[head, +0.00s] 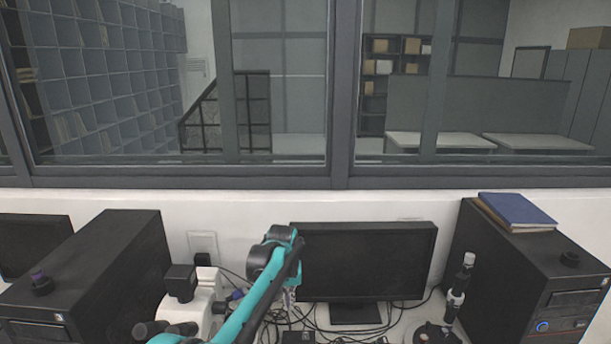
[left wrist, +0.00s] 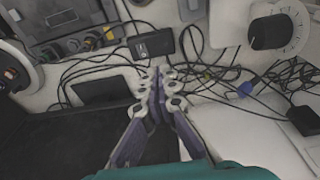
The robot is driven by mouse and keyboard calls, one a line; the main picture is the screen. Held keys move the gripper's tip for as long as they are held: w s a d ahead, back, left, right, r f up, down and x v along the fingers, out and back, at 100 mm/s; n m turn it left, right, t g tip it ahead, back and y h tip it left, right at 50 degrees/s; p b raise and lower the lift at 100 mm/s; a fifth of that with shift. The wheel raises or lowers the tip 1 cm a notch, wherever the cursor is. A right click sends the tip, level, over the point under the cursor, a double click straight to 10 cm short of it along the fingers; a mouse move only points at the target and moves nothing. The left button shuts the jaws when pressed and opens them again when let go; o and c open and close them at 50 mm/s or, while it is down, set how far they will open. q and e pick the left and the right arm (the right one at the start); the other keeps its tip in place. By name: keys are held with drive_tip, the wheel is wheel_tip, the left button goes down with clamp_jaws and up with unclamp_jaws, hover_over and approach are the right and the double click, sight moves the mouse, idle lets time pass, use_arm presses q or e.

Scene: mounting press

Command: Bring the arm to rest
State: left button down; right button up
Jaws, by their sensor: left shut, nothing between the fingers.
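My left arm (head: 258,290) is teal and black and rises from the bottom edge of the head view to a bent wrist in front of the monitor. My left gripper (head: 291,300) hangs below that wrist, partly hidden by the arm. In the left wrist view the two fingers of the left gripper (left wrist: 160,75) are together with nothing between them. They are above a desk with loose cables and touch no object that I can make out. My right gripper does not show.
A black monitor (head: 365,262) stands behind the gripper. A white device (head: 205,312) is left of the arm, and a black-and-silver stand (head: 457,295) is at right. Black computer cases stand at left (head: 95,265) and right (head: 515,275), the right one carrying a blue binder (head: 517,211). Cables (left wrist: 215,75) clutter the desk.

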use_arm(q)
drive_tip(key=s+a+r+t+b, duration=0.1)
drive_tip(key=s+a+r+b, duration=0.2)
drive_tip(key=s, duration=0.5)
drive_tip(key=s+a+r+t, duration=0.25)
drive_tip(key=s+a, duration=0.25)
drive_tip(key=s, duration=0.4)
drive_tip(key=s+a+f+t+b, duration=0.1)
drive_tip(key=s+f, duration=0.3)
drive_tip(key=s, duration=0.4)
drive_tip(key=s+a+f+t+b, duration=0.1)
drive_tip(key=s+a+f+b, duration=0.1)
drive_tip(key=s+f, duration=0.3)
drive_tip(key=s+a, duration=0.1)
drive_tip(key=s, duration=0.3)
drive_tip(key=shift+a+f, duration=0.15)
drive_tip(key=shift+a, duration=0.25)
